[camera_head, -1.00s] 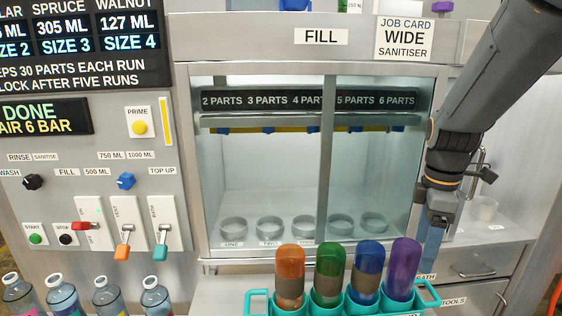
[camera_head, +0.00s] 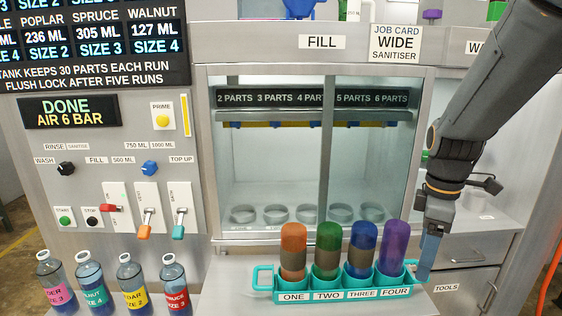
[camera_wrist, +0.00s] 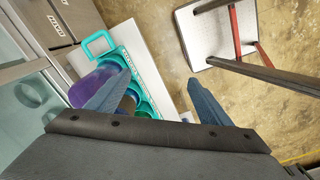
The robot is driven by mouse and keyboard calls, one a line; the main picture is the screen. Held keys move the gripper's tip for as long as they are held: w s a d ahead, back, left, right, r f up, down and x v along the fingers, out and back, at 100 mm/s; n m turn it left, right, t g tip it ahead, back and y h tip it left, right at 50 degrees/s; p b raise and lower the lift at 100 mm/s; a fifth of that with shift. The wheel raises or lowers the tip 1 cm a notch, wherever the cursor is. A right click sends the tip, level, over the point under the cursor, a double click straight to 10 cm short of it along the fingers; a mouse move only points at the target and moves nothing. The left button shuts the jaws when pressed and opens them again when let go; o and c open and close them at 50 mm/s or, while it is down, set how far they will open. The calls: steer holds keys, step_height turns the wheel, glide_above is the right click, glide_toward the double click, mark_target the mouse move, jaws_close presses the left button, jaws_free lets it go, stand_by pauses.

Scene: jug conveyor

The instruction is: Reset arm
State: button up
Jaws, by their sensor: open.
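My gripper (camera_head: 428,256) points down at the right end of the teal rack in the head view. In the wrist view my gripper (camera_wrist: 160,100) has its two blue fingers wide apart with nothing held between them. The left finger overlaps the purple jug (camera_wrist: 84,92) in the picture; I cannot tell if they touch. The teal rack (camera_head: 262,281) holds an orange jug (camera_head: 293,245), a green jug (camera_head: 328,245), a blue jug (camera_head: 363,245) and a purple jug (camera_head: 394,245), upright in slots ONE to FOUR.
The glass-fronted FILL cabinet (camera_head: 322,160) stands behind the rack. Several labelled bottles (camera_head: 89,285) stand at the front left, below the levers (camera_head: 148,215). A drawer unit (camera_head: 462,287) is at the right.

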steer(key=s+a+f+m, duration=0.3)
steer(key=a+m, duration=0.3)
steer(key=s+a+f+m+t, duration=0.1)
steer(key=s+a+f+m, duration=0.2)
steer(key=s+a+m, duration=0.1)
steer(key=shift+a+f+m, duration=0.35)
steer(key=shift+a+m, duration=0.55)
steer(key=shift+m, duration=0.1)
